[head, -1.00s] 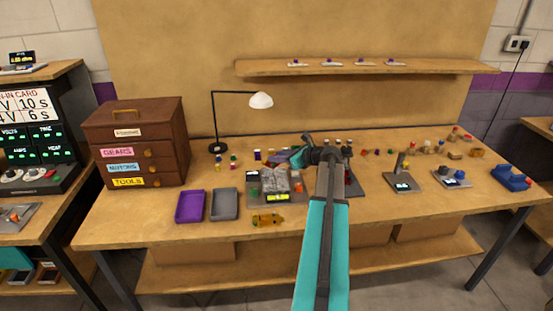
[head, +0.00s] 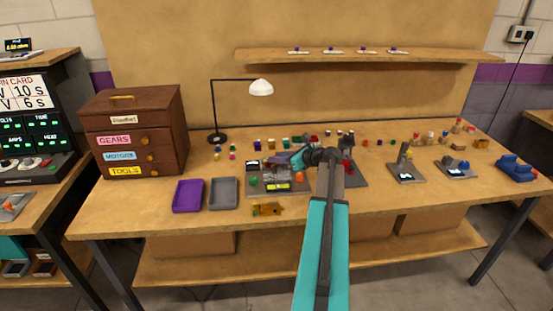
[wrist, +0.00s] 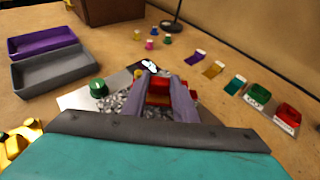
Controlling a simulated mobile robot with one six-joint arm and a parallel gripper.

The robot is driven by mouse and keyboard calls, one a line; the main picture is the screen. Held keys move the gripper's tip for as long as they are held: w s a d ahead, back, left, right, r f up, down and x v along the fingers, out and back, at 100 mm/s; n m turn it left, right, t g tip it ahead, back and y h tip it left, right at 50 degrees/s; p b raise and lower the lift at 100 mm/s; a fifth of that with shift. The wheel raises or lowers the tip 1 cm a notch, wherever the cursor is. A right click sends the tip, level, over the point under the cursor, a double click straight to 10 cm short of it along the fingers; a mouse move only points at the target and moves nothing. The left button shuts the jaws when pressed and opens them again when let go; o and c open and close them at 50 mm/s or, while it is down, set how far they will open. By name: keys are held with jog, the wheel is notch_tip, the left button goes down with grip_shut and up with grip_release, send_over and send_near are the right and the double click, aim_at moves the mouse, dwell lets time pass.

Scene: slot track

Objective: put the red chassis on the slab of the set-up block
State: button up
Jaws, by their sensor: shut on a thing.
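My gripper (wrist: 157,98) is shut on the red chassis (wrist: 158,88), which shows between its two grey-purple fingers in the wrist view. In the head view my gripper (head: 284,160) is over the back of a grey unit with a green knob and a lit yellow display, which I take for the set-up block (head: 297,186). In the wrist view this unit has the green knob (wrist: 97,88) and a speckled grey surface under the fingers. I cannot tell whether the chassis touches the slab, which is mostly hidden.
A purple tray (head: 188,196) and a grey tray (head: 224,194) stand left of the unit. A yellow car-shaped part (head: 267,209) lies in front. A lamp (head: 217,137) and several small coloured pieces stand behind. A dark plate (head: 354,178) lies to the right.

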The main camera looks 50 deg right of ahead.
jog(key=shift+f, duration=0.5)
jog(key=shift+f+b, duration=0.35)
jog(key=shift+f, duration=0.25)
dwell(0.5)
jog(key=o, duration=1.1)
jog(key=shift+o, duration=0.2)
jog(key=shift+s, duration=0.15)
jog(key=b+v, duration=0.1)
jog(key=v, duration=1.2)
jog(key=shift+s, duration=0.3)
jog(key=shift+r, duration=0.15)
